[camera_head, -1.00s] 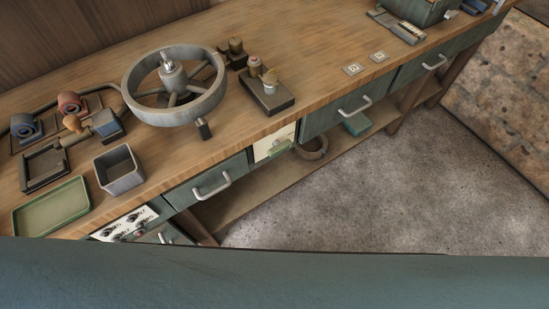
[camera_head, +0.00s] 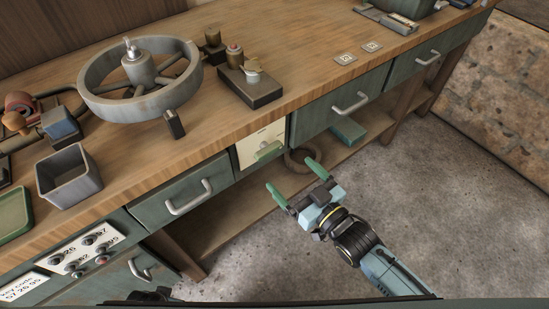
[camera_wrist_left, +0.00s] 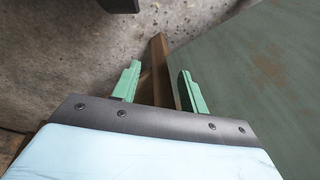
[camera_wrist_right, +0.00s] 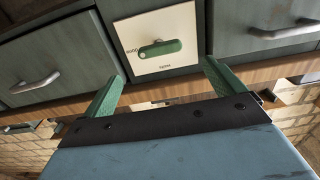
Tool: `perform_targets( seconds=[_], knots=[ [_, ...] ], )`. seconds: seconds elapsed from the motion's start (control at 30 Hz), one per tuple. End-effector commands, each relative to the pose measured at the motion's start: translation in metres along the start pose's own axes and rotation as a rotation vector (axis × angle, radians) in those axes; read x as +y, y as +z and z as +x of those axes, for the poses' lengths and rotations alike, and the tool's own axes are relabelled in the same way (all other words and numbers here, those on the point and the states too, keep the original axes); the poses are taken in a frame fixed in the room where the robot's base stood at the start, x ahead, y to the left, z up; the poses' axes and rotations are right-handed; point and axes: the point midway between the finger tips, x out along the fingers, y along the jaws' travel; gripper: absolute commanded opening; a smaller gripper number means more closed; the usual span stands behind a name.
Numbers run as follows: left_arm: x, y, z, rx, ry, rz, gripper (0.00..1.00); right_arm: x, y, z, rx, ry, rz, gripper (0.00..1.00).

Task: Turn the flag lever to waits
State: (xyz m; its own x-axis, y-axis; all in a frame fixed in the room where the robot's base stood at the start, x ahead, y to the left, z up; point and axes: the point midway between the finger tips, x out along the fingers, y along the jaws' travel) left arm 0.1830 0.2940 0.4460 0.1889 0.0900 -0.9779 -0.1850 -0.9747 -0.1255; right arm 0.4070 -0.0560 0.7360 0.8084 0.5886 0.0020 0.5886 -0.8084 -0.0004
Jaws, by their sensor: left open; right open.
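The flag lever is a green handle (camera_head: 268,150) on a cream panel (camera_head: 250,143) in the bench front, between two drawers. In the right wrist view the lever (camera_wrist_right: 160,48) lies nearly level, with its right end slightly higher, and small black labels sit left of it and below it. I cannot read them surely. My right gripper (camera_head: 295,178) is open and empty, in front of the panel and apart from the lever. In the right wrist view its fingertips (camera_wrist_right: 163,72) lie below and either side of the lever. My left gripper (camera_wrist_left: 158,72) is open and empty beside a green-grey surface.
Drawers with grey handles (camera_head: 187,196) (camera_head: 350,103) flank the panel. A handwheel (camera_head: 140,85) and a grey bin (camera_head: 68,178) stand on the bench. The floor in front is clear.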

Motion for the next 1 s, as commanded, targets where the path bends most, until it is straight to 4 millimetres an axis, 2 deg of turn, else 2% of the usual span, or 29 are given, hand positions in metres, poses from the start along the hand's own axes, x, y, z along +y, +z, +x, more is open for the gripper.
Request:
perform_targets(
  seconds=[0.03, 0.2, 0.4, 0.6, 0.83, 0.87, 1.0],
  knots=[
    [-0.001, -0.006, -0.003, 0.008, -0.001, -0.002, 0.44, 0.001, 0.001, 0.013, 0.004, 0.001, -0.001, 0.95],
    [-0.001, -0.022, -0.019, 0.020, -0.003, -0.008, 0.44, 0.000, 0.002, 0.045, 0.003, 0.001, 0.000, 0.95],
    [0.004, -0.035, -0.033, 0.032, 0.003, -0.012, 0.44, 0.001, 0.002, 0.071, 0.000, 0.001, -0.001, 0.95],
    [0.006, -0.039, -0.040, 0.036, 0.007, -0.012, 0.44, 0.000, 0.001, 0.081, -0.002, 0.001, 0.000, 0.95],
    [0.006, -0.040, -0.041, 0.036, 0.007, -0.012, 0.44, 0.000, 0.001, 0.081, -0.002, 0.001, 0.000, 0.95],
    [0.006, -0.040, -0.041, 0.036, 0.007, -0.012, 0.44, 0.000, 0.001, 0.081, -0.002, 0.001, 0.000, 0.93],
    [0.006, -0.040, -0.041, 0.036, 0.007, -0.012, 0.44, 0.000, 0.001, 0.081, -0.002, 0.001, 0.000, 0.75]
  ],
)
